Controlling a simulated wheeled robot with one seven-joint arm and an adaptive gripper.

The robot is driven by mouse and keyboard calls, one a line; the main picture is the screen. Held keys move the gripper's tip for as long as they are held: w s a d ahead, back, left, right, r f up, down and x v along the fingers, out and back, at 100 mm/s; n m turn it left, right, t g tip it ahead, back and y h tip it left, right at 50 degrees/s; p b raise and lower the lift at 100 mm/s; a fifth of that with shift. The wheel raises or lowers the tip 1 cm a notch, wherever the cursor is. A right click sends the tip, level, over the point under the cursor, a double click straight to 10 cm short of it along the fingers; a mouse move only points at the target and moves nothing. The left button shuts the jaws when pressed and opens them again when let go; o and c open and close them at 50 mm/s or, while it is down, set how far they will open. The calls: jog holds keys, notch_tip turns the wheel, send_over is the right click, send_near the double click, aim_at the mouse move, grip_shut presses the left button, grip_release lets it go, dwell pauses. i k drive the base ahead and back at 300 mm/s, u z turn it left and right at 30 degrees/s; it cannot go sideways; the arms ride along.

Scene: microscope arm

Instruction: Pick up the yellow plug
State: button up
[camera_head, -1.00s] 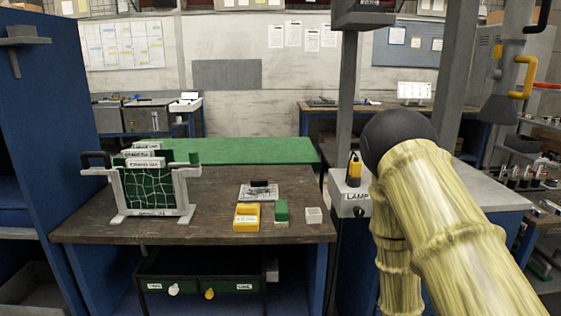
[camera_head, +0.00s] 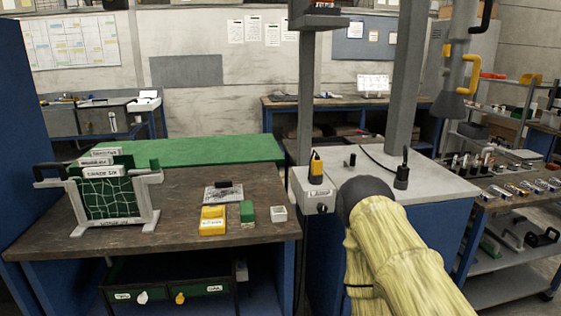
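The yellow plug (camera_head: 316,169), yellow with a black top, stands upright on the grey box marked LAMP, at the left front corner of the white-topped bench (camera_head: 430,186). Its lower end meets the box, and I cannot tell how deep it sits. My arm, pale yellow with a dark rounded joint, rises from the bottom right and covers part of the bench front. Its dark joint appears to the right of and below the plug. My gripper and its fingers do not show.
A black plug (camera_head: 402,172) with a cable and a small black peg (camera_head: 350,160) stand on the bench. Grey posts rise behind. The wooden table (camera_head: 180,232) at left holds a green rack (camera_head: 108,196), a yellow box (camera_head: 213,220), a green block (camera_head: 247,211) and a white cup (camera_head: 278,213).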

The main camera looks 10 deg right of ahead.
aim_at(317, 169)
jog(key=z, duration=0.7)
jog(key=i, duration=0.35)
jog(key=u, duration=0.55)
